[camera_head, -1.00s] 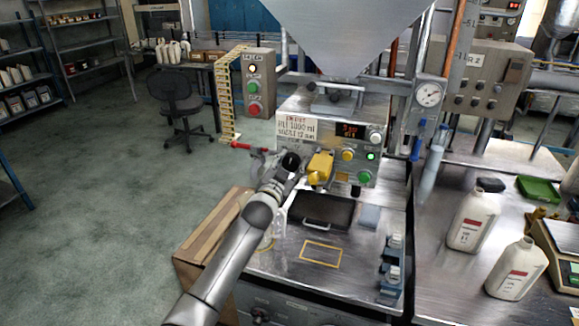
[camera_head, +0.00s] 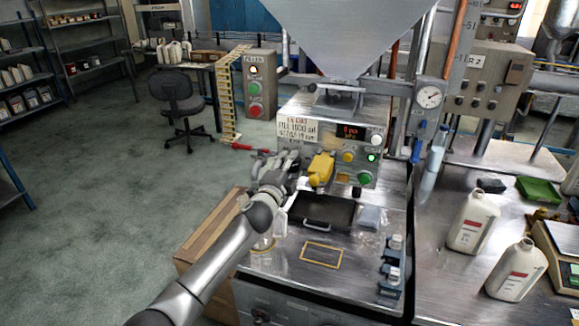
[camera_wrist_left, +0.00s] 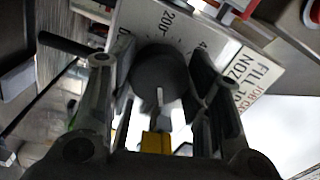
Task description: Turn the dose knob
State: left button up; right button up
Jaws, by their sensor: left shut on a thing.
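The dose knob (camera_wrist_left: 160,82) is a dark round knob with a white line on it. It stands on a light dial plate (camera_wrist_left: 150,22) with printed numbers, in the left wrist view. My left gripper (camera_wrist_left: 162,92) has one finger on each side of the knob and is shut on it. In the head view my left gripper (camera_head: 284,168) is at the left of the filling machine's front panel (camera_head: 337,157) and hides the knob. My right gripper is not in view.
A yellow part (camera_head: 321,168) sticks out just right of the gripper. A small display (camera_head: 350,132) and lit green buttons are on the panel. A dark tray (camera_head: 322,211) lies below. White bottles (camera_head: 473,222) stand on the right bench.

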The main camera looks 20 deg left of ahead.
pick_arm(q)
jog(key=shift+r+m+p, duration=0.1)
jog(key=shift+m+p, duration=1.55)
jog(key=shift+m, duration=5.45)
jog(key=shift+d, duration=0.1)
jog(key=o, duration=1)
jog(key=shift+s, duration=0.1)
jog(key=s, duration=1.2)
jog(key=shift+a, duration=0.25)
jog(key=shift+w, duration=0.1)
